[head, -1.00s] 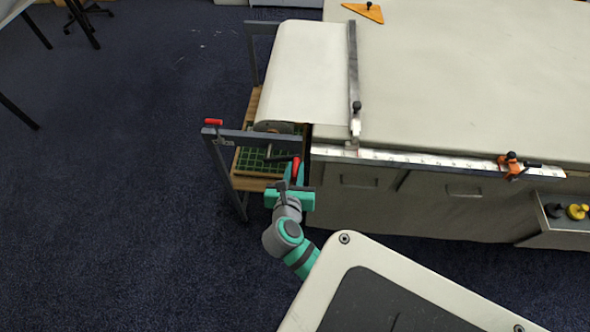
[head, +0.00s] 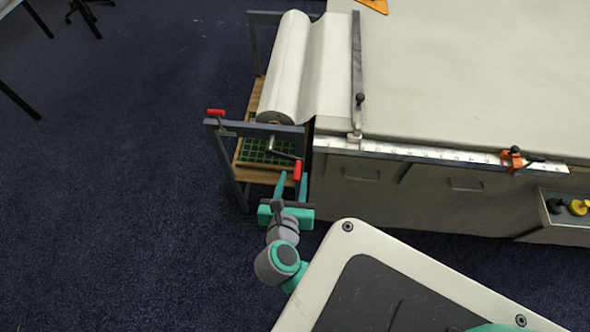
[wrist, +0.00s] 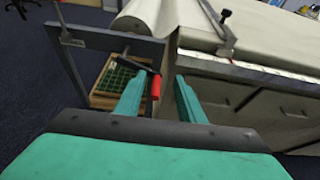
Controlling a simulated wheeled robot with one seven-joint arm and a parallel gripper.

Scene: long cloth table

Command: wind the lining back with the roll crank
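The roll crank (head: 284,154) is a grey arm with a red handle (head: 298,170) at the near end of the roll stand. The red handle also shows in the wrist view (wrist: 155,86). The white lining (head: 330,65) runs from the thick roll (head: 286,75) onto the table, under a dark bar. My gripper (head: 292,178) is open at the red handle's lower end. In the wrist view, the handle appears between my fingertips (wrist: 158,90), closer to the left one; contact is not clear.
A grey frame (head: 255,128) carries the roll, with a second red lever (head: 216,112) at its left corner. A wooden tray with green grid (head: 262,154) sits below. The table side (head: 400,185) stands to the right.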

